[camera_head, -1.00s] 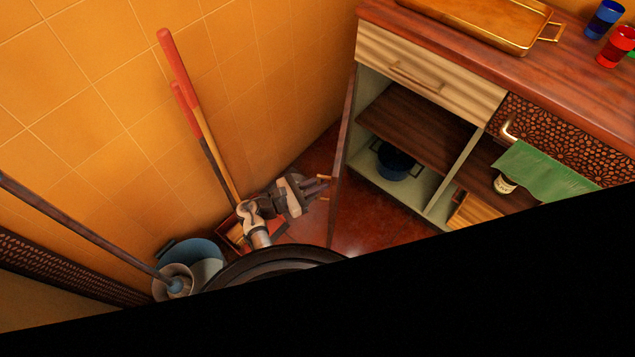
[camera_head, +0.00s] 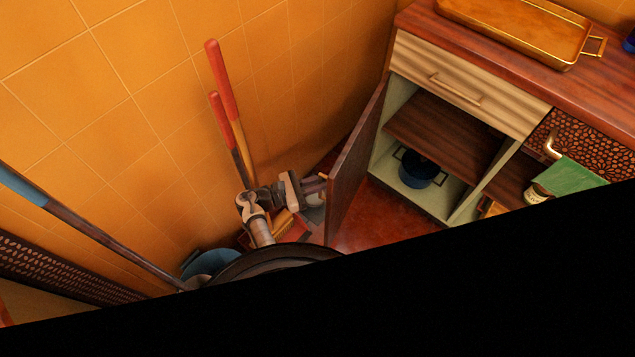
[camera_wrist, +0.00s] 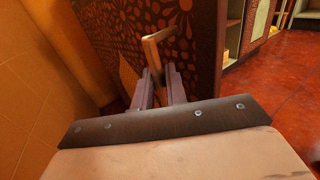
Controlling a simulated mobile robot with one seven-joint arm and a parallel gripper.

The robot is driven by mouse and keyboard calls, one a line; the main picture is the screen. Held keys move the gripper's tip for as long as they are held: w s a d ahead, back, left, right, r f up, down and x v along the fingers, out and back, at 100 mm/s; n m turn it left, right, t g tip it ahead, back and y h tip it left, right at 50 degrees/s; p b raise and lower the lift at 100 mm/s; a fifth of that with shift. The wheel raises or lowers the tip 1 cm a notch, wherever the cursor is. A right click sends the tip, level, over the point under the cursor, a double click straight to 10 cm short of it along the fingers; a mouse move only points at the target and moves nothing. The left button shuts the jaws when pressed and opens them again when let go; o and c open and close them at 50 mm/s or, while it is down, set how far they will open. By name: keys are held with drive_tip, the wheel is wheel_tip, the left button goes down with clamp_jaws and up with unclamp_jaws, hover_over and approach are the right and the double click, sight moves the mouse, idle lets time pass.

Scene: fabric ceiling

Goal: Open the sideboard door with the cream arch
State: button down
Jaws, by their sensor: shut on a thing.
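The sideboard door (camera_head: 356,160) stands swung open at the left end of the sideboard, its dark brown inner face showing in the head view. In the wrist view its patterned outer face (camera_wrist: 100,32) shows, with a pale patch low on the left; I cannot tell whether this is the cream arch. My gripper (camera_head: 320,184) is at the outer side of the door. In the wrist view my gripper (camera_wrist: 160,76) is shut on the light brown bar handle (camera_wrist: 158,43), whose lower end is between the fingers.
The open compartment holds a dark blue pot (camera_head: 419,171) under a wooden shelf (camera_head: 440,130). The orange tiled wall (camera_head: 150,110) and red-handled tools (camera_head: 226,95) are close on the left. A blue bucket (camera_head: 210,262) stands below. Black covers the lower head view.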

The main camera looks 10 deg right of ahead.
drive_tip(key=shift+w+d+r, duration=0.2)
drive_tip(key=shift+w+d, duration=0.05)
drive_tip(key=shift+w, duration=0.1)
drive_tip(key=c, duration=1.5)
unclamp_jaws()
drive_tip(key=shift+d+f, duration=0.1)
drive_tip(key=s+a+b, duration=0.1)
drive_tip(key=a+b, duration=0.1)
drive_tip(key=a, duration=1.2)
drive_tip(key=shift+s, duration=0.35)
